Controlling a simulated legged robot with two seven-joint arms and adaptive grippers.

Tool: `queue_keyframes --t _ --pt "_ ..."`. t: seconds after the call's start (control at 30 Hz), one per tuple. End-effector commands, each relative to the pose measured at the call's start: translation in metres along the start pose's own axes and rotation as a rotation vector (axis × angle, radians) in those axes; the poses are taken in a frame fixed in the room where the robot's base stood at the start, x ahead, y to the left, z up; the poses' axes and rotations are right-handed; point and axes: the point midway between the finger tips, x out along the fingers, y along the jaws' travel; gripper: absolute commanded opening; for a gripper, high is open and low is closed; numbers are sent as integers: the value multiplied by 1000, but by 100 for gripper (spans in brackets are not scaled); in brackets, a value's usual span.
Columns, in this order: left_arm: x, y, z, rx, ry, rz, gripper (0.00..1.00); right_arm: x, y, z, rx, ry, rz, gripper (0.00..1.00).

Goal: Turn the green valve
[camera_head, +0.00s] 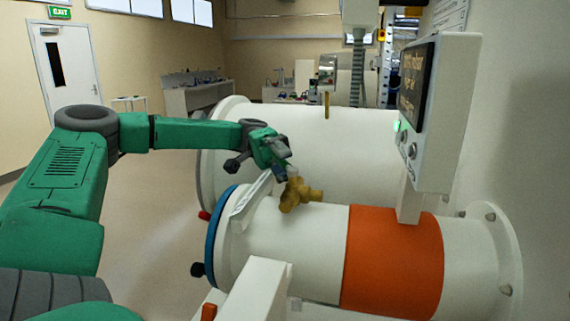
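A brass-coloured valve body (298,194) stands on top of the front white cylinder, near its left end. I see no clearly green handle on it; a small dark blue piece just above it may be a handle or part of a finger. My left gripper (281,160) comes in from the left on my green arm and is right above the brass valve, touching or very close to it. Its fingers are small and overlap the valve top, so I cannot tell whether they are open or shut. My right gripper is out of view.
The front cylinder (300,246) has an orange band (392,262) and a blue ring at its left end. A larger white cylinder (370,130) lies behind. A control box with a screen (440,110) stands at the right. Open floor (150,230) lies to the left.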

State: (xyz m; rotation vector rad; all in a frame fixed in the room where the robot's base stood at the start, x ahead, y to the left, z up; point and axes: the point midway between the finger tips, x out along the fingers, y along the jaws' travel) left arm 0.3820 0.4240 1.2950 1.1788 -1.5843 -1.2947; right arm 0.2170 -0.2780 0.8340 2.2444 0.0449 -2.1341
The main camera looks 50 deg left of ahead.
Motion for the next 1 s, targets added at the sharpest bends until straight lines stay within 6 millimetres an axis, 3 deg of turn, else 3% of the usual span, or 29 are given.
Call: queue_keyframes --t 0.37,0.7,1.0 --pt "-4 -1 0 -4 -3 -2 33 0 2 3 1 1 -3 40" --pt "-59 -4 0 -6 -1 0 33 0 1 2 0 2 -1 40" --pt "-82 -4 0 -3 -2 2 33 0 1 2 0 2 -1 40"
